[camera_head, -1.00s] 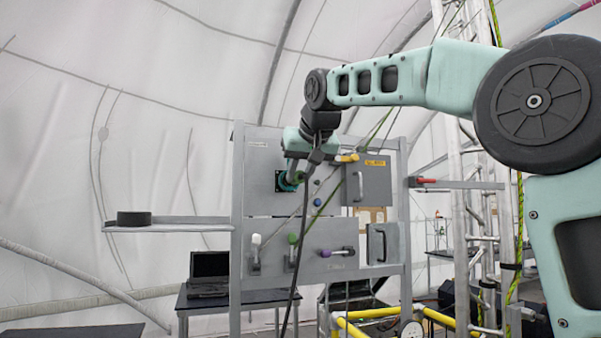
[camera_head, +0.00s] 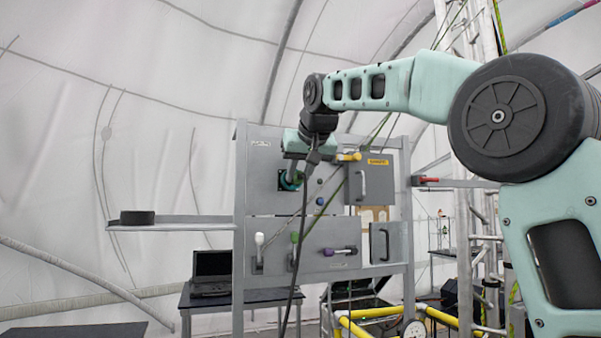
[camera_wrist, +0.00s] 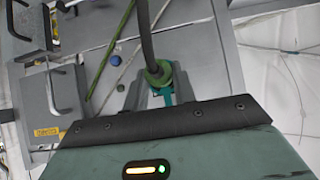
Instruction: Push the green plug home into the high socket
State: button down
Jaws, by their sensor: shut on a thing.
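The green plug (camera_wrist: 158,73) with its dark cable shows in the wrist view, between the fingers of my gripper (camera_wrist: 152,92). My gripper is shut on it. The teal high socket (camera_wrist: 165,97) shows just beyond the plug, on the upper grey panel. The plug is at the socket's mouth; how deep it sits I cannot tell. In the head view my gripper (camera_head: 292,172) is in front of the socket (camera_head: 284,183) and hides part of it. The plug (camera_head: 297,178) is small there, its cable hanging down past the panel.
A grey cabinet door (camera_head: 370,183) with a handle is right of the socket. White, green and purple-tipped levers (camera_head: 340,252) sit on the lower panel. A shelf with a black roll (camera_head: 137,217) juts out left. A green-yellow rope (camera_head: 345,180) crosses the panel.

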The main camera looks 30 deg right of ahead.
jog(key=c, duration=1.1)
grip_release()
jog(key=shift+w, duration=0.1)
jog(key=shift+o, duration=0.2)
jog(key=b+v, duration=0.2)
jog(key=v, duration=1.5)
jog(key=shift+r+b, duration=0.15)
jog(key=shift+b, duration=0.2)
jog(key=shift+s, duration=0.25)
